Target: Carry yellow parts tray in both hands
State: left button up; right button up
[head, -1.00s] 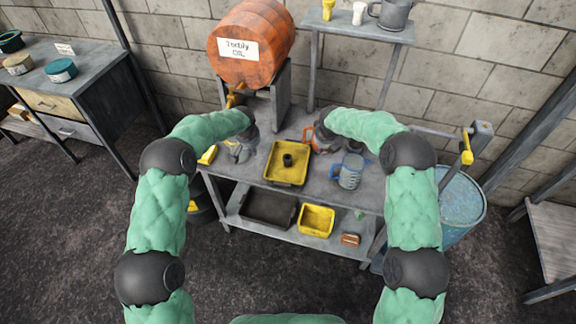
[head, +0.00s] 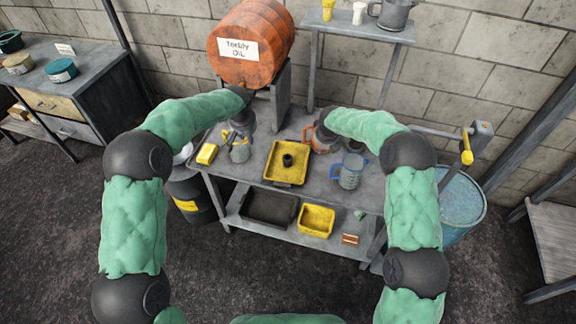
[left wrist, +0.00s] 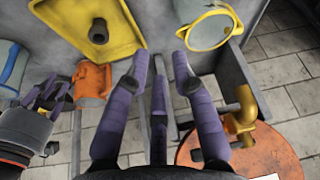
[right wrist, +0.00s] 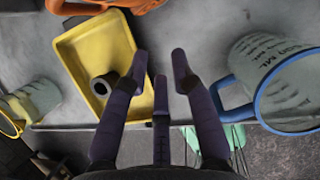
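The yellow parts tray (head: 272,172) lies flat on the workbench, with a dark hollow cylinder (head: 287,160) standing in it. The tray also shows at upper left in the left wrist view (left wrist: 70,14) and in the right wrist view (right wrist: 70,45). My left gripper (left wrist: 160,68) is open and empty, between the tray and the barrel's tap, apart from the tray. In the head view its fingers are mostly hidden by my arm. My right gripper (right wrist: 160,62) is open and empty above the bench, beside the tray's edge; whether it touches cannot be told.
An orange jug (head: 309,137) and blue-rimmed jug (head: 350,172) stand right. The oil barrel (head: 270,35) is behind. Another yellow tray (head: 317,221) sits on the lower shelf.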

pick_arm(q)
jog(key=shift+s+r, duration=0.25)
jog(key=shift+r, duration=0.35)
pick_arm(e)
jog(key=v, duration=1.2)
